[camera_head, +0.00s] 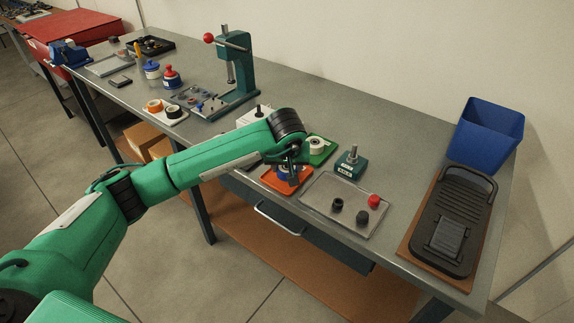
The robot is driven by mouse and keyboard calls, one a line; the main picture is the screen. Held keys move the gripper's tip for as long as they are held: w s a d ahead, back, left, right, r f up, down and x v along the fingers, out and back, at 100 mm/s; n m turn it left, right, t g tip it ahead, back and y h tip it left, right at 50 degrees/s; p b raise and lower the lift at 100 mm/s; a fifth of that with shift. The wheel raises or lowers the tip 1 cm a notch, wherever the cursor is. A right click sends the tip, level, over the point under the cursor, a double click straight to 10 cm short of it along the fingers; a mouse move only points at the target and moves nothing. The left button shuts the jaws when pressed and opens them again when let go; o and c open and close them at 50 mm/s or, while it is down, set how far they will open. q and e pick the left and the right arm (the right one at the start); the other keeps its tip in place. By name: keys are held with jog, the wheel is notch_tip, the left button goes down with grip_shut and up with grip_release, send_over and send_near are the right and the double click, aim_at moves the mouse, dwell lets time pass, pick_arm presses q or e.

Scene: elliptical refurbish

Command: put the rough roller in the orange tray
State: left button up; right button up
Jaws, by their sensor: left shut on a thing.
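The orange tray (271,180) lies near the front edge of the bench. My left gripper (290,163) points down over it, shut on a small part with blue showing (284,173). That part is low over or in the orange tray. The fingers hide much of it, so I cannot tell whether it touches the tray or whether it is the rough roller. A pale roller (317,143) sits in the green tray (326,155) just behind and to the right. My right gripper is out of view.
A grey tray (327,189) to the right holds dark knobs and a red knob (374,201). A green block with a post (351,163) stands behind it. Farther right are a blue bin (489,132) and a black device (452,220). A green press (238,70) stands left.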

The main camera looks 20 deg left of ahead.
pick_arm(q)
jog(key=shift+f, duration=0.15)
jog(key=o, duration=1.1)
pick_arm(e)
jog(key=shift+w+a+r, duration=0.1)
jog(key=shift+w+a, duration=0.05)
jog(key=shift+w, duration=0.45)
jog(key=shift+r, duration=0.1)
